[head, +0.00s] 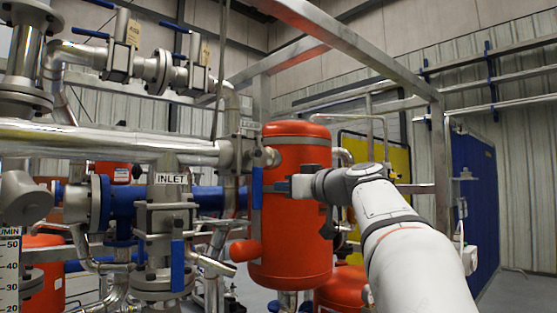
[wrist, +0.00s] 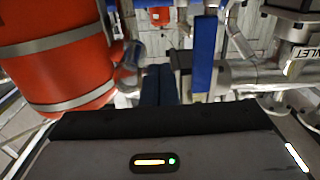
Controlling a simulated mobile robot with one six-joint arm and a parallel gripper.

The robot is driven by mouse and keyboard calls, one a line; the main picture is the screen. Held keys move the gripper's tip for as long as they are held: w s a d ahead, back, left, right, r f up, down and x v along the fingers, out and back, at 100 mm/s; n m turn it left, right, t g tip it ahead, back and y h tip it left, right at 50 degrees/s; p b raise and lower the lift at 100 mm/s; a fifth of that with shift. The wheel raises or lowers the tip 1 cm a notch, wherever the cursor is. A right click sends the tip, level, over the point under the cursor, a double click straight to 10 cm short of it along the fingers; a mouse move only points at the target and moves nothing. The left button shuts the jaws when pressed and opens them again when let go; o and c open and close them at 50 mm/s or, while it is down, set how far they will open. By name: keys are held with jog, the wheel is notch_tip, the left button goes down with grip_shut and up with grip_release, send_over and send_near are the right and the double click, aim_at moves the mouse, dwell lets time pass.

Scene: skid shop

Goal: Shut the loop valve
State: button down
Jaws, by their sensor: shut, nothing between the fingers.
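A valve (head: 262,157) sits on the pipe left of the orange tank, under a small label (head: 250,126) that seems to start with "LO". Its blue lever (head: 257,188) hangs straight down. My gripper (head: 280,187) is just right of the lever in the head view, at about its mid-height, with its fingers shut and empty. In the wrist view the shut fingers (wrist: 160,86) point forward, and a blue lever (wrist: 204,60) stands just right of them. I cannot tell whether they touch.
The orange tank (head: 292,225) stands close behind and beside my gripper. The INLET valve (head: 170,215), with its own blue lever (head: 178,265), is further left. Steel frame posts (head: 440,160) rise at right. A blue door (head: 474,205) is behind.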

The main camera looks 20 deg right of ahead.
jog(key=b+v, duration=0.3)
jog(key=v, duration=0.5)
jog(key=shift+b, duration=0.4)
jog(key=shift+d, duration=0.1)
jog(key=s+a+f+m+g+h+p, duration=0.15)
jog(key=a+f+g+p, duration=0.35)
jog(key=f, duration=0.5)
jog(key=s+a+f+m+g+h+p, duration=0.1)
jog(key=s+a+f+m+g+p, duration=0.25)
jog(key=a+f, duration=0.5)
jog(key=s+a+f+n+g+h+p, duration=0.1)
jog(key=s+f+g+p, duration=0.5)
jog(key=s+f, duration=0.8)
notch_tip(320, 180, down, 4)
jog(key=a+h+p, duration=0.1)
jog(key=h+p, duration=0.1)
jog(key=shift+s+r+h+p, duration=0.2)
jog(key=shift+s+h+p, duration=0.15)
